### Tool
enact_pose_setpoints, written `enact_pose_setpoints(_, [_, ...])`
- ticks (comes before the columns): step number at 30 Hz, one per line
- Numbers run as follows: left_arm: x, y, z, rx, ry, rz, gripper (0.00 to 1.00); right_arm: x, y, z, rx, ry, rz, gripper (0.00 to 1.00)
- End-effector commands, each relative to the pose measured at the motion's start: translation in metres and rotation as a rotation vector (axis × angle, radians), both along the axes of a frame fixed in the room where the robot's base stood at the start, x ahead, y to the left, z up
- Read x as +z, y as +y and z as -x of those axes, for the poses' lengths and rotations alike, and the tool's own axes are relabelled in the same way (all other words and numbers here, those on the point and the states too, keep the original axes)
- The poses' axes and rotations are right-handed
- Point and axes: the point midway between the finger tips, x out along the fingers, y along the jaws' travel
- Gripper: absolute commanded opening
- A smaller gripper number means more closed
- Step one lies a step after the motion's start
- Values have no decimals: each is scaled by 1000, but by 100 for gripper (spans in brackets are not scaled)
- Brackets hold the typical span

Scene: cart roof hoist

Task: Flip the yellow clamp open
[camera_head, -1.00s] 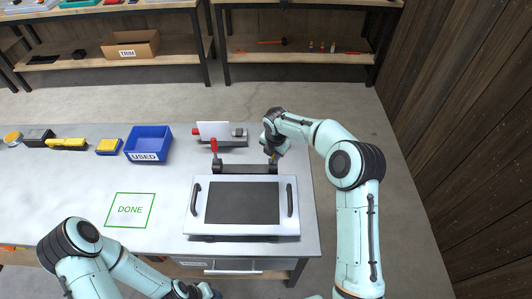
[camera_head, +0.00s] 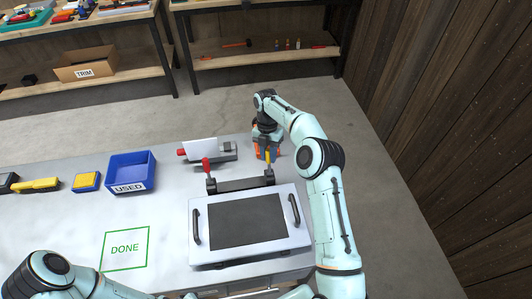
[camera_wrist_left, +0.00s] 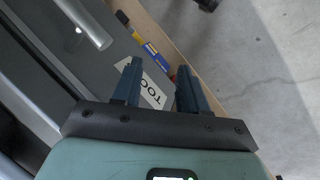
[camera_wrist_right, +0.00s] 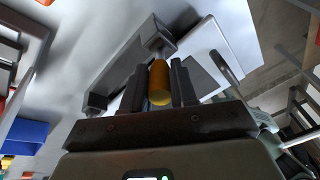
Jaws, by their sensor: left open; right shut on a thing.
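The yellow clamp (camera_head: 268,158) is a short upright yellow handle at the right end of the dark bar behind the framed panel (camera_head: 246,222). My right gripper (camera_head: 267,147) is at this handle, reaching down from behind. In the right wrist view the rounded yellow handle (camera_wrist_right: 159,83) sits between the two dark fingers, which are shut on it. A red clamp handle (camera_head: 206,166) stands upright at the bar's left end. My left gripper (camera_wrist_left: 157,85) is open and empty, beside a drawer front with a label reading TOO, partly hidden by a finger.
A white plate on a grey fixture with a red knob (camera_head: 182,152) stands behind the bar. A blue USED bin (camera_head: 130,185) and a yellow-topped box (camera_head: 86,181) lie left. The green DONE square (camera_head: 125,248) is empty. Shelves stand behind, a wooden wall right.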

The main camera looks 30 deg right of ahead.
Motion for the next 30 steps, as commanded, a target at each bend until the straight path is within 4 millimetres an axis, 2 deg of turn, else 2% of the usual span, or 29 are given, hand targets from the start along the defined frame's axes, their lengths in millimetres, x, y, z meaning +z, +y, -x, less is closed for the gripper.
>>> enact_pose_setpoints(16, [0, 0, 0, 0, 0, 0, 43, 1, -2, -1, -2, 16, -4, 0])
enact_pose_setpoints(17, [0, 0, 0, 0, 0, 0, 43, 1, -2, -1, -2, 16, -4, 34])
enact_pose_setpoints(18, [0, 0, 0, 0, 0, 0, 43, 1, -2, -1, -2, 16, -4, 47])
enact_pose_setpoints(19, [0, 0, 0, 0, 0, 0, 43, 1, -2, 0, -2, 17, -4, 53])
enact_pose_setpoints(30, [0, 0, 0, 0, 0, 0, 43, 1, 0, 0, -1, 20, -5, 53])
